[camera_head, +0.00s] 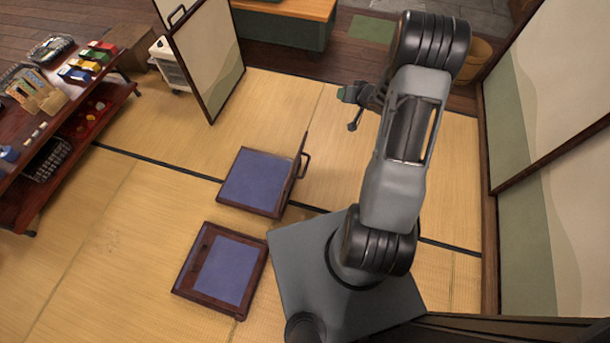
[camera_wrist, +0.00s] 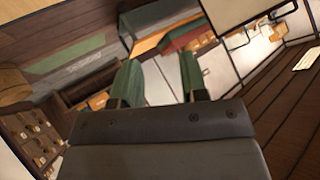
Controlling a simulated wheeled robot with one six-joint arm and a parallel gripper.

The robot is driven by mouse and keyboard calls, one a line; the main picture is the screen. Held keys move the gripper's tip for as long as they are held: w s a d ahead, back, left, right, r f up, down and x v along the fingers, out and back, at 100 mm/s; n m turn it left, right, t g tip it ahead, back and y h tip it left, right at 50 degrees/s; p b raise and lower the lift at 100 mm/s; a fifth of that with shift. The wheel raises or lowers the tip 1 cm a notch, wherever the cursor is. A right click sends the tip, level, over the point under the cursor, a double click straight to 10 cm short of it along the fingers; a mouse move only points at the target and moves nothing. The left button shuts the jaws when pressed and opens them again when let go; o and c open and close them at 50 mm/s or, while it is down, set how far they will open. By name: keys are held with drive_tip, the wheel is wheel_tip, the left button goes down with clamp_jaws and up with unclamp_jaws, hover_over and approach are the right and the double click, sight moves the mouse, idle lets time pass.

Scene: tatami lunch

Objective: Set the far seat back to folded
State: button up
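The far seat (camera_head: 252,182) is a low dark wooden frame with a blue cushion on the tatami. Its seat back (camera_head: 295,172) stands up along the right side, seen nearly edge-on. A dark handle (camera_head: 305,164) sticks out from the back's right face. My gripper (camera_head: 347,110) is raised to the upper right of the seat, apart from it. In the wrist view my gripper (camera_wrist: 160,68) has two green fingers with a clear gap between them and nothing held. The seat is not in the wrist view.
A near seat (camera_head: 228,272) lies low and flat close to my base. A shelf (camera_head: 60,125) with colourful goods stands at the left. A sliding panel (camera_head: 208,50) stands at the back, and wall panels (camera_head: 555,170) line the right. Tatami left of the seats is clear.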

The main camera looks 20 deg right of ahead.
sight(297, 176)
drive_tip(key=s+a+f+m+y+b, duration=0.15)
drive_tip(key=s+f+y+b, duration=0.3)
drive_tip(key=f, duration=0.55)
drive_tip(key=s+a+f+m+y+b, duration=0.1)
drive_tip(key=s+a+f+y+b, duration=0.3)
drive_tip(key=f, duration=0.5)
drive_tip(key=s+a+f+m+y+b, duration=0.15)
drive_tip(key=s+f+y, duration=0.35)
drive_tip(key=f, duration=0.5)
drive_tip(key=shift+h, duration=0.65)
drive_tip(key=b+x, duration=0.2)
drive_tip(key=x, duration=0.4)
drive_tip(key=b+x, duration=0.1)
drive_tip(key=x, duration=0.4)
drive_tip(key=shift+a+r+b, duration=0.15)
drive_tip(key=shift+a+b, duration=0.25)
drive_tip(key=shift+a, duration=0.1)
clamp_jaws()
